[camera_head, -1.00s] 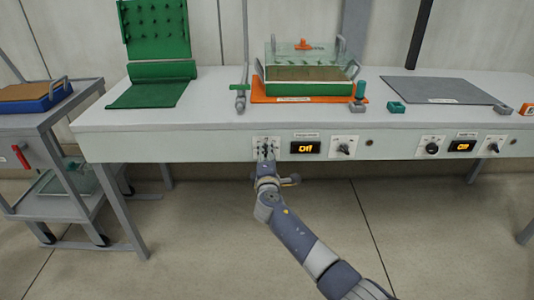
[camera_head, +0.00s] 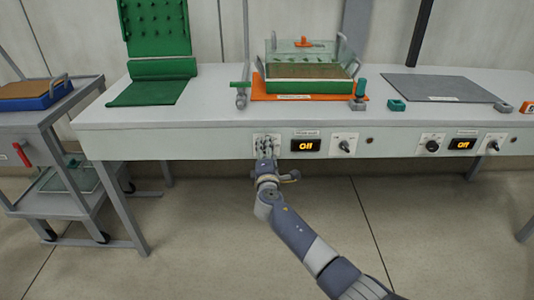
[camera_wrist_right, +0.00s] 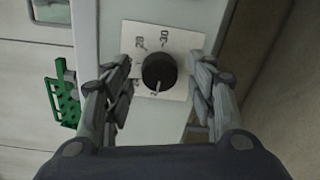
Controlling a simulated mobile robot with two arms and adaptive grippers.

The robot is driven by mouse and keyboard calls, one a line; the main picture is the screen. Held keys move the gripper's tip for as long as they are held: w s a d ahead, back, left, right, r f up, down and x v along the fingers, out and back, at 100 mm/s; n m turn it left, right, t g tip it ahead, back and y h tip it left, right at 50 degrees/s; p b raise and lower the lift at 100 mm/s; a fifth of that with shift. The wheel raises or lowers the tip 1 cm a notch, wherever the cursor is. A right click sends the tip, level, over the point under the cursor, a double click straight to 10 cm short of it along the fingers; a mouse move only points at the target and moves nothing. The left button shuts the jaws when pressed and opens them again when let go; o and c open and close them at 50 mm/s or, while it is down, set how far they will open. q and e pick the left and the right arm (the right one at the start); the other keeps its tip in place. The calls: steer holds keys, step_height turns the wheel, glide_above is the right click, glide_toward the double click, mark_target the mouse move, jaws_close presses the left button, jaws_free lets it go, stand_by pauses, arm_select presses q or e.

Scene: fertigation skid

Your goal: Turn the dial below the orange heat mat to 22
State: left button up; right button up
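The orange heat mat (camera_head: 259,96) lies on the bench under a green-based clear tray (camera_head: 310,86). Below it, on the bench's front panel, is a white dial plate with a black round dial (camera_wrist_right: 159,72), seen closely in the right wrist view. Printed numbers, 28 and 30 among them, ring the dial, and its pale pointer mark faces the lower edge of that picture. My right gripper (camera_wrist_right: 161,80) is open, with one finger on each side of the dial and gaps visible. In the head view, my right gripper (camera_head: 265,147) largely hides this dial. My left gripper is out of view.
A lit display (camera_head: 306,146) reading Off and a black switch (camera_head: 344,146) sit right of the dial. Farther right are another dial (camera_head: 432,146) and a grey mat (camera_head: 440,89). A cart (camera_head: 50,125) stands at the left. The floor before the bench is clear.

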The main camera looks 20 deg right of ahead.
steer(key=v, duration=1.2)
stand_by(0.5)
